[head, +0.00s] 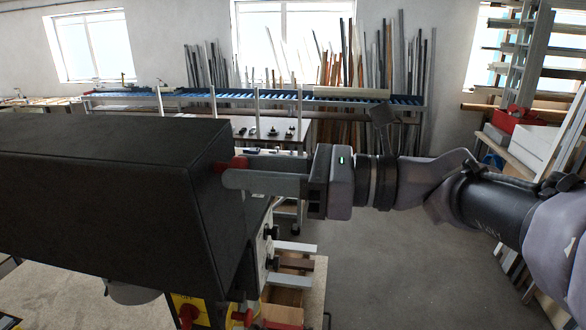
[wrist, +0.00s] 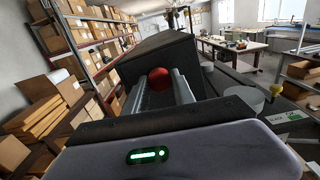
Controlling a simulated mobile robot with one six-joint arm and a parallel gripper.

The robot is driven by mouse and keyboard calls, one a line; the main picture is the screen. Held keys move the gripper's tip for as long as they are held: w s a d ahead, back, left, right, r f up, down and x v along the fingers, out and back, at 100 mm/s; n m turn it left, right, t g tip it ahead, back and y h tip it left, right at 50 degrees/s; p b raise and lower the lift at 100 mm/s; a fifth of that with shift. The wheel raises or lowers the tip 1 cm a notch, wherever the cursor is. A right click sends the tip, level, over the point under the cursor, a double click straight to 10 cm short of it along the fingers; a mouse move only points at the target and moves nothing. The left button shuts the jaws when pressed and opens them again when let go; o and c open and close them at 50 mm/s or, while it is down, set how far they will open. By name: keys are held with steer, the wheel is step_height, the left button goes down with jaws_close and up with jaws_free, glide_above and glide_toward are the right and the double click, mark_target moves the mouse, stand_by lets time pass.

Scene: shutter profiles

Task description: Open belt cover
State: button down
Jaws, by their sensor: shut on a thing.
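The belt cover (head: 95,185) is a long dark grey box-shaped housing on the left of the head view; it also shows ahead in the wrist view (wrist: 160,52). A red round knob (wrist: 160,78) is at the near end of the cover. It lies between the two fingers of my gripper (wrist: 160,90). In the head view my gripper (head: 232,172) reaches in from the right, with its fingertips at the cover's right end and a bit of the red knob (head: 238,162) showing. The gripper is shut on the knob. The cover looks closed over the machine.
Under the cover's end are a control panel with a red knob (head: 187,316) and several bars (head: 292,248). A table (head: 245,130) with small parts and a blue roller conveyor (head: 220,97) stand behind. Grey floor (head: 380,270) at the right is clear. Shelves with boxes (wrist: 85,40) stand left in the wrist view.

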steer(key=shift+w+r+p, duration=0.2)
steer(key=shift+r+p, duration=0.1)
steer(key=shift+p, duration=0.2)
steer(key=w+m+p, duration=0.1)
steer(key=p, duration=0.1)
steer(key=w+r+m+p, duration=0.1)
steer(key=w, duration=0.1)
steer(key=shift+d+r+p, duration=0.15)
steer(key=shift+p, duration=0.25)
steer(key=shift+w, duration=0.25)
steer(key=shift+s+f, duration=0.15)
steer(key=shift+f, duration=0.1)
steer(key=c, duration=1.1)
jaws_free()
steer(key=shift+d, duration=0.1)
